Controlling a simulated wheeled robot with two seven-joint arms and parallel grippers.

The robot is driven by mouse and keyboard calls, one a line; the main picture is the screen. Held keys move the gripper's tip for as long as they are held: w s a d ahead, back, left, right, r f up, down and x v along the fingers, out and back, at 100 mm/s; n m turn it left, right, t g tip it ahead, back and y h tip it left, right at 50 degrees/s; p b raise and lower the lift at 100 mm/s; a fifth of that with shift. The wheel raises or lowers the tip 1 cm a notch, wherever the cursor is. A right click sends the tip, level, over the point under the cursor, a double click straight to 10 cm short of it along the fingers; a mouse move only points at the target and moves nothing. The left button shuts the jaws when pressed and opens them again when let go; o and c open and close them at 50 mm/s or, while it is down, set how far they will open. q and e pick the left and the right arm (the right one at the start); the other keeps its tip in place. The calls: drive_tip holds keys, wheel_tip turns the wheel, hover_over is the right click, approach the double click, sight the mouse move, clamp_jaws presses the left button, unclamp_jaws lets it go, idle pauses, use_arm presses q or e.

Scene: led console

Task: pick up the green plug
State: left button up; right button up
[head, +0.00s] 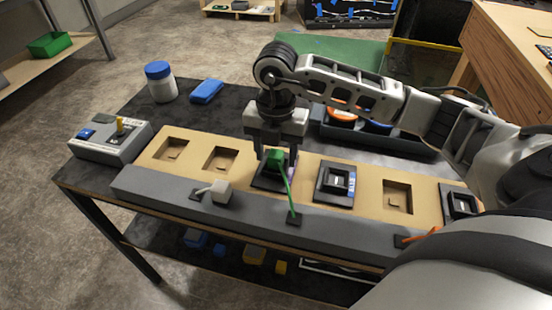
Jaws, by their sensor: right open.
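The green plug (275,157) is in the black socket module (268,184) near the middle of the console board, or just above it; I cannot tell how deep it sits. Its green cord (287,187) runs down to a dark block on the grey front strip. My right gripper (276,157) points straight down over the plug, with its fingers apart on either side of it. Whether the fingers touch the plug is not clear. My left gripper does not show.
The wooden board (310,172) has several square recesses and other black modules (336,183). A grey switch box (112,138), a white jar (160,85) and a blue item (206,91) stand left and behind. A dark bin is behind my right arm.

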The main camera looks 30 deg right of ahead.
drive_tip(key=c, duration=1.1)
